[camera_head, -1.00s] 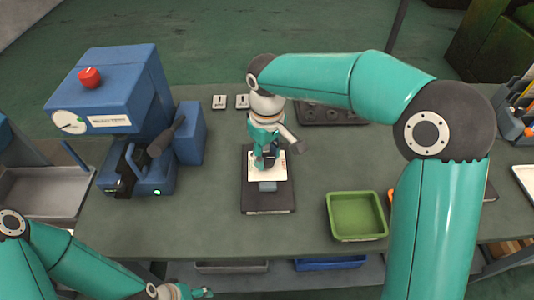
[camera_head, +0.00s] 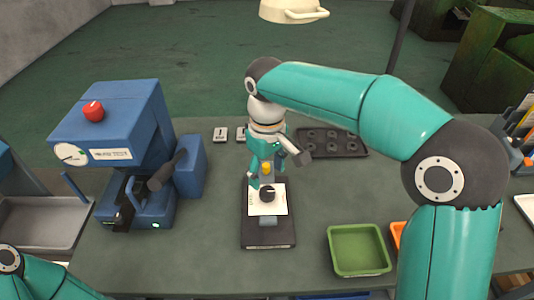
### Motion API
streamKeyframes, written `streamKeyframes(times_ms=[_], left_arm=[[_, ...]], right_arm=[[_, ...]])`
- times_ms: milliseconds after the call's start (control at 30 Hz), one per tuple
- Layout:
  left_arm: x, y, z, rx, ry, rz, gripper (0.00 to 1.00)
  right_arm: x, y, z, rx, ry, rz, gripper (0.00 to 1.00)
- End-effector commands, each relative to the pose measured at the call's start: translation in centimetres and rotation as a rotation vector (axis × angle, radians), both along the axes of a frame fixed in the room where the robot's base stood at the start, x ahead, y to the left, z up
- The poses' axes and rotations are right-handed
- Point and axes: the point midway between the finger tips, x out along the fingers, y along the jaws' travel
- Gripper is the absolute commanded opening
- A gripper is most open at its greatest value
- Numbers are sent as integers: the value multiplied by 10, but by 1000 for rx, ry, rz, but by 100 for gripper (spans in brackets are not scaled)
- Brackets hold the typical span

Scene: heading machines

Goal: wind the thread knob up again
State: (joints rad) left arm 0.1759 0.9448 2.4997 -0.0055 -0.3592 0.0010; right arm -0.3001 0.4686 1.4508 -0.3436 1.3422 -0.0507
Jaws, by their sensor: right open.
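A black knob (camera_head: 267,193) sits on a white marked plate (camera_head: 278,207), with a small yellow piece visible just behind it. The plate is part of a device on a dark base (camera_head: 254,233) in the middle of the bench. My right gripper (camera_head: 258,182) hangs over the back of this device. It is open, with its fingers around or just behind the knob's far side; contact with the knob cannot be told. My left arm shows only at the bottom left corner, and its gripper is out of the picture.
A blue heading machine (camera_head: 112,128) with a red knob (camera_head: 93,111) stands at left. A green tray (camera_head: 358,250) lies front right, with an orange tray (camera_head: 397,234) beside it. A dark tray with round recesses (camera_head: 334,143) lies behind. Bench between machine and device is clear.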

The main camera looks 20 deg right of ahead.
Motion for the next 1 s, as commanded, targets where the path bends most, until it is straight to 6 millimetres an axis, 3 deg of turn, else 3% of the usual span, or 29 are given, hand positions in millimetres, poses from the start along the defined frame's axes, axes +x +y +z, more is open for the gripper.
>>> streamKeyframes(times_ms=[100,333,1000], left_arm=[[0,0,0,0,0,0,66],[0,0,0,0,0,0,66],[0,0,-1,0,0,0,66]], right_arm=[[1,0,24,2,-5,-1,66],[1,0,52,1,-2,0,66],[0,0,57,0,0,0,66]])
